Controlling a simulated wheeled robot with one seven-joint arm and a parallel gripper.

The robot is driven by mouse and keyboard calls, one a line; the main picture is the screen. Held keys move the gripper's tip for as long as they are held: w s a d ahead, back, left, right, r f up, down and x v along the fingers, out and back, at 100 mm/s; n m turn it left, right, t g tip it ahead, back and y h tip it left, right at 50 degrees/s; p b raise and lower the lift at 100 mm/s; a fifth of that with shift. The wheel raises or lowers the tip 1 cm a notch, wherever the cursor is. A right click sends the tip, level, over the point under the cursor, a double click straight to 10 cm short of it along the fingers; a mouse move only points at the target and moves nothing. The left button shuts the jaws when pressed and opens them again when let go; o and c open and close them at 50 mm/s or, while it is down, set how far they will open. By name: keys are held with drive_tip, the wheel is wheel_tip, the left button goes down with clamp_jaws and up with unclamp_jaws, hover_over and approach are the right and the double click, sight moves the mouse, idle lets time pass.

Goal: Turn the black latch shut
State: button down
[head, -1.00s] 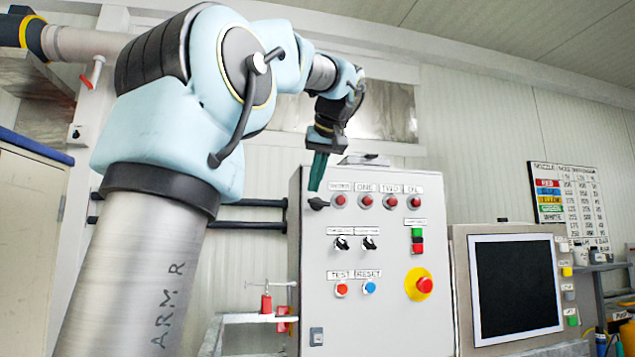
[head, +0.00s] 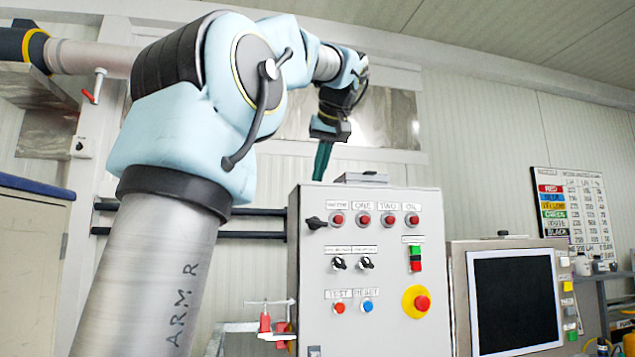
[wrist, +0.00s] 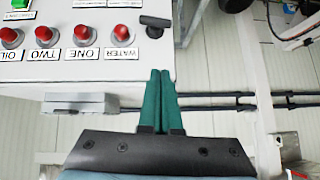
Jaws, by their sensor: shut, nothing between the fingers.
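The black latch (head: 315,223) is on the upper left of the grey control cabinet's front, beside the row of red buttons. Its handle lies roughly sideways, with a slight tilt in the head view. In the wrist view the latch (wrist: 154,22) is at the top centre, seen upside down, with its handle roughly level. My gripper (head: 317,181) is above the latch near the cabinet's top left edge, fingers pointing down. In the wrist view my gripper (wrist: 160,72) has its two green fingers together and empty, with a clear gap between tips and latch.
The cabinet (head: 375,310) carries red buttons (head: 363,219), black switches (head: 339,263) and a yellow-ringed red stop button (head: 416,302). A grey box (head: 361,178) sits on its top. A monitor (head: 515,298) stands to the right. Dark pipes (head: 255,212) run along the wall at left.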

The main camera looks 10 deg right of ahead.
drive_tip(key=v, duration=0.6)
drive_tip(key=shift+s+d+r, duration=0.2)
drive_tip(key=shift+s+d, duration=0.05)
drive_tip(key=shift+d, duration=0.05)
